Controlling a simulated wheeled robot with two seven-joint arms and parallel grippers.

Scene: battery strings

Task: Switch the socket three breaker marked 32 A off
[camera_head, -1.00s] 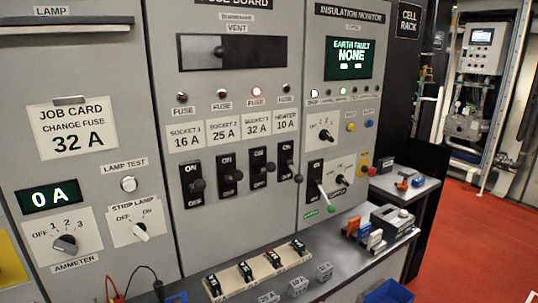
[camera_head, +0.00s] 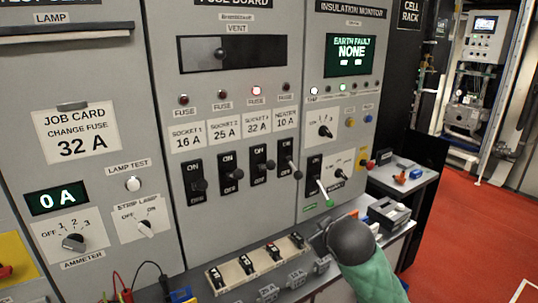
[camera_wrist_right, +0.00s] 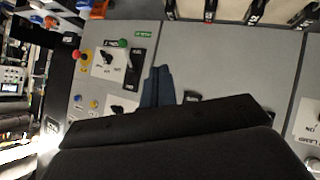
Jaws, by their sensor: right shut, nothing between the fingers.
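The socket three breaker (camera_head: 258,161) is a black switch block under the 32 A label (camera_head: 257,126), third in a row of similar breakers. ON is printed at its top and OFF at its bottom. Its round black knob (camera_head: 270,165) sticks out towards me; I cannot tell its set position. My right gripper (camera_head: 319,237) is in front of the bench, below and right of that breaker and apart from it. In the right wrist view its fingers (camera_wrist_right: 158,86) are together and empty, in front of the grey panel. My left gripper is out of view.
Neighbouring breakers marked 25 A (camera_head: 230,174) and 10 A (camera_head: 288,158) flank it closely. A green-tipped lever (camera_head: 325,196) projects at the right. A fuse strip (camera_head: 258,262) lies on the bench below. A red lamp (camera_head: 257,91) is lit above the 32 A label.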

